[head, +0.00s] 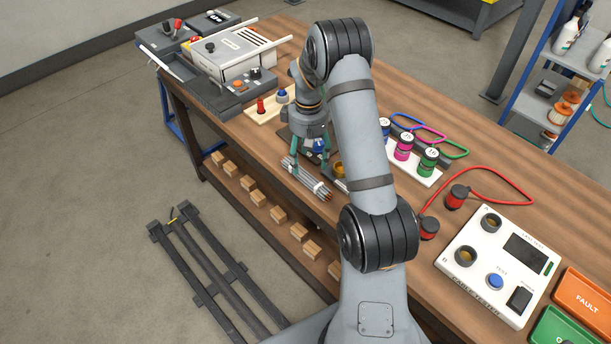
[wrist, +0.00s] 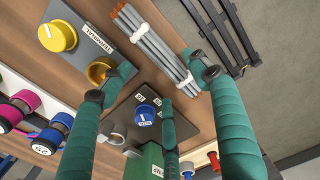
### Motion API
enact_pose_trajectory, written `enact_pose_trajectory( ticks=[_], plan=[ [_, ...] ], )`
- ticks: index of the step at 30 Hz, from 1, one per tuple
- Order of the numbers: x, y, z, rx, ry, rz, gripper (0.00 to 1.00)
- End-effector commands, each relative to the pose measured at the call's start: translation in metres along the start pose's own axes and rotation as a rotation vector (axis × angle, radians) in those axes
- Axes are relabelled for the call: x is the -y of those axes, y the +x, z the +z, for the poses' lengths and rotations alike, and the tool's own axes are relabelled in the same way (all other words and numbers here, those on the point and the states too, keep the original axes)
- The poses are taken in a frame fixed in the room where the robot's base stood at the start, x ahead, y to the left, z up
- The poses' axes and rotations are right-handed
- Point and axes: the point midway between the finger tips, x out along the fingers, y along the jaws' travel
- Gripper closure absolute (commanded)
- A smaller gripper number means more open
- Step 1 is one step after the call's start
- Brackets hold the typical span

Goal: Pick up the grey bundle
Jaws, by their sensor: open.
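The grey bundle (head: 305,178) lies on the wooden bench near its front edge, just below my gripper (head: 310,158) in the head view. In the wrist view the bundle (wrist: 158,45) is several thin grey lengths with orange ends, held by two white ties. My gripper (wrist: 160,88) is open, with teal fingers spread and nothing between them. One fingertip appears beside the bundle's lower right end; I cannot tell whether it touches. My arm hides part of the bench behind the bundle in the head view.
Colored spools (head: 404,147) stand to the right. A cable tester (head: 497,262) is at the right. The floor (head: 80,180) lies past the bench's front edge.

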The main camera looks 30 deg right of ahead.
Motion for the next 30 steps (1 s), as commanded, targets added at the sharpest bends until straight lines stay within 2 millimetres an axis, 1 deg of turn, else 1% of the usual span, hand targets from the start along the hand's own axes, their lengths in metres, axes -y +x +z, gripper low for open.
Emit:
enact_pose_trajectory(
  ticks=[7, 11, 18, 30],
  plan=[
    [0.003, 0.035, 0.003, 0.004, 0.001, -0.003, 0.39],
    [0.003, 0.046, 0.003, 0.002, 0.0, -0.001, 0.39],
    [0.003, 0.048, 0.002, 0.0, 0.001, 0.0, 0.39],
    [0.003, 0.048, 0.002, 0.0, 0.001, -0.001, 0.62]
  ],
)
